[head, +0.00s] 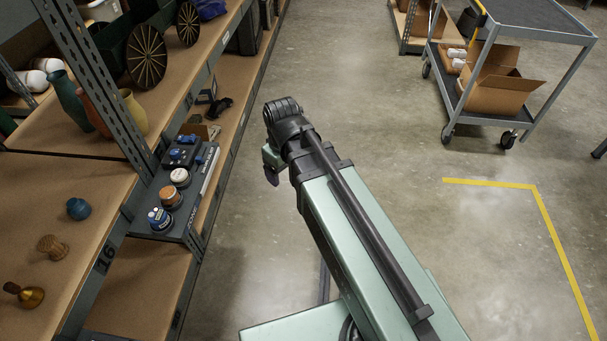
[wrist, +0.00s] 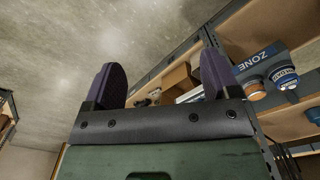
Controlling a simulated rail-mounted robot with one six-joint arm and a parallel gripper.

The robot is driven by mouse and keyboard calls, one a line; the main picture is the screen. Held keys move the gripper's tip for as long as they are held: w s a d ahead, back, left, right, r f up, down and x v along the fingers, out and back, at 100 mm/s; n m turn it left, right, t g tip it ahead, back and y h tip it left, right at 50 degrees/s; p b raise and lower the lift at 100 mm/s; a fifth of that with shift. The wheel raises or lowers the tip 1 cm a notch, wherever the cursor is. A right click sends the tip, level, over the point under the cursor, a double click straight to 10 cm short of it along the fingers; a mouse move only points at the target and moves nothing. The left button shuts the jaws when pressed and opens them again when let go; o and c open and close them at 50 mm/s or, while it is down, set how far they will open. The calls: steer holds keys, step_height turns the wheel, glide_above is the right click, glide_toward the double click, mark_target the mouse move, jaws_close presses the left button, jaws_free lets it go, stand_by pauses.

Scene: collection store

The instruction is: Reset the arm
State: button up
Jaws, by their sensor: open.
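My arm reaches from the lower right up to the middle of the head view. In that view the end of my gripper (head: 271,178) shows only partly, hanging below the wrist beside the shelf. In the wrist view my gripper (wrist: 158,85) shows two dark purple fingers standing apart with nothing between them. It is open and empty. It touches nothing that I can see.
A trolley (head: 514,119) with an open box stands at upper right. The floor between is clear.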

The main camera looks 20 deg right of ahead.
steer(key=s+d+m, duration=0.4)
steer(key=s+m, duration=0.1)
step_height(320, 180, up, 12)
steer(key=p, duration=1.2)
steer(key=shift+w+d+r+m, duration=0.15)
steer(key=shift+w+d+m, duration=0.1)
steer(key=shift+w+m, duration=0.1)
